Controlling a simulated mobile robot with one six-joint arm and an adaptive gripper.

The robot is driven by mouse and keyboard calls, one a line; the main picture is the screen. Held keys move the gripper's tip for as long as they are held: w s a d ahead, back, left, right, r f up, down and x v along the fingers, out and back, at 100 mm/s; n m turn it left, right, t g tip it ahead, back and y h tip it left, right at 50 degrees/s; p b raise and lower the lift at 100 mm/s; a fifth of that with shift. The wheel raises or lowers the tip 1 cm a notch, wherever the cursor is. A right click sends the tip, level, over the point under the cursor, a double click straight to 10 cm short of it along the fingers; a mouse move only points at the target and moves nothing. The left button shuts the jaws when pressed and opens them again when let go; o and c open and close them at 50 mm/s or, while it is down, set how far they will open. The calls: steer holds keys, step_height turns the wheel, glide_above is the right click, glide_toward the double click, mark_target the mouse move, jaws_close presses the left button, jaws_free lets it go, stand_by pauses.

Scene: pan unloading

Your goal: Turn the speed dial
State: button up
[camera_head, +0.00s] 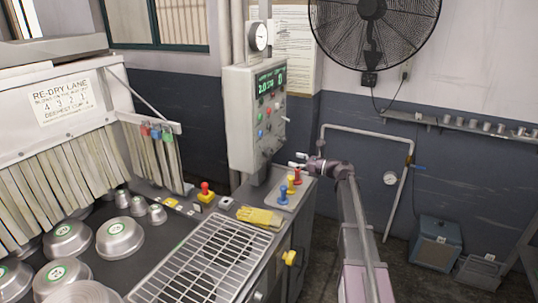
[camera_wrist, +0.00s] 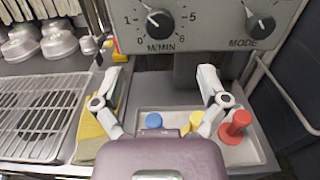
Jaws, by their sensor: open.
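The speed dial (camera_wrist: 160,22) is a dark round knob marked M/MIN with numbers around it, on the grey control panel (camera_wrist: 205,42) at the top of the wrist view. A second dark knob labelled MODE (camera_wrist: 260,25) is to its right. My gripper (camera_wrist: 162,62) is open and empty, its two fingers spread below and in front of the speed dial and not touching it. In the head view my gripper (camera_head: 294,160) is at the lower right of the control box (camera_head: 242,120), which has a lit green display. Which small knob there is the speed dial is unclear.
Below my gripper, a tray (camera_wrist: 147,118) holds a blue peg (camera_wrist: 153,121), a yellow peg (camera_wrist: 192,122) and a red peg (camera_wrist: 236,125). A yellow cloth or glove (camera_wrist: 95,135) and a wire rack (camera_wrist: 40,115) are at left. Metal pans (camera_head: 120,237) stand farther left.

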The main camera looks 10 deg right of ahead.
mark_target(272, 154)
steer(key=x, duration=1.1)
steer(key=c, duration=1.1)
